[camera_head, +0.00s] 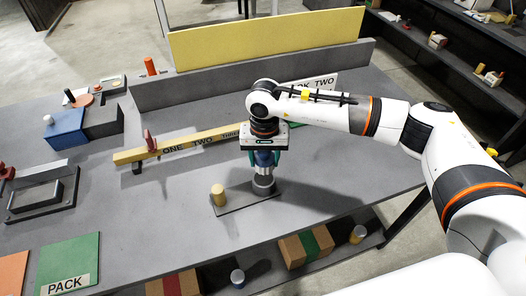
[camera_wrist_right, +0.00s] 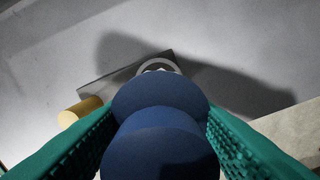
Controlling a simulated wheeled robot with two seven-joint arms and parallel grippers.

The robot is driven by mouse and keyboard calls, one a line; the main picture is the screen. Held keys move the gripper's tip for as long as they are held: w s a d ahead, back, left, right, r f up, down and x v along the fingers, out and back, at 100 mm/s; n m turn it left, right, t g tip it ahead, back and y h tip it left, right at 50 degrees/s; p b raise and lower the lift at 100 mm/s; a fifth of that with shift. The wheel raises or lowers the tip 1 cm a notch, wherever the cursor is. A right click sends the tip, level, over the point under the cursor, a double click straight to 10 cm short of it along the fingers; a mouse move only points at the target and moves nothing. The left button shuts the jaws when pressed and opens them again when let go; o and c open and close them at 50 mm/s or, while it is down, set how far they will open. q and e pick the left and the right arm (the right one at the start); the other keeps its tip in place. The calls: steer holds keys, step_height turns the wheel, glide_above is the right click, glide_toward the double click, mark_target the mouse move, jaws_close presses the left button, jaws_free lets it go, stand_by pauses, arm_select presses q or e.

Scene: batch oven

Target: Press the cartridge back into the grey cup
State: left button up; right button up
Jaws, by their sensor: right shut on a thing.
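My right gripper (camera_head: 264,160) points down over the dark base plate (camera_head: 236,205) on the grey table. Its teal fingers are shut on a blue cartridge (camera_wrist_right: 160,135), held upright between the ribbed pads. The grey cup (camera_head: 264,187) stands at the right end of the plate, directly below the cartridge. In the wrist view only part of the cup's pale rim (camera_wrist_right: 157,64) shows past the cartridge. I cannot tell whether the cartridge's lower end touches or enters the cup. My left gripper is not in view.
A tan cylinder (camera_head: 218,194) stands at the plate's left end. A grey ledge (camera_head: 200,90) runs along the back. The table right of the cup is clear.

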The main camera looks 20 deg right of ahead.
mark_target(264, 178)
step_height(264, 178, down, 2)
steer(key=shift+w+f, duration=0.1)
steer(key=shift+w, duration=0.05)
step_height(264, 178, down, 3)
steer(key=shift+w+r+b, duration=0.15)
steer(key=shift+b, duration=1.05)
steer(key=shift+f, duration=0.2)
steer(key=shift+f+b, duration=0.1)
steer(key=shift+b, duration=0.3)
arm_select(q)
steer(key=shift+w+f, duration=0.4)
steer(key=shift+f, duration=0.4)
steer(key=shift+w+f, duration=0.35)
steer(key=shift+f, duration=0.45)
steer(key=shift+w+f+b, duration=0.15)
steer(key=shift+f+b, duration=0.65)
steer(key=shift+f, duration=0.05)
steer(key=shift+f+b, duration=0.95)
arm_select(e)
steer(key=shift+f, duration=0.15)
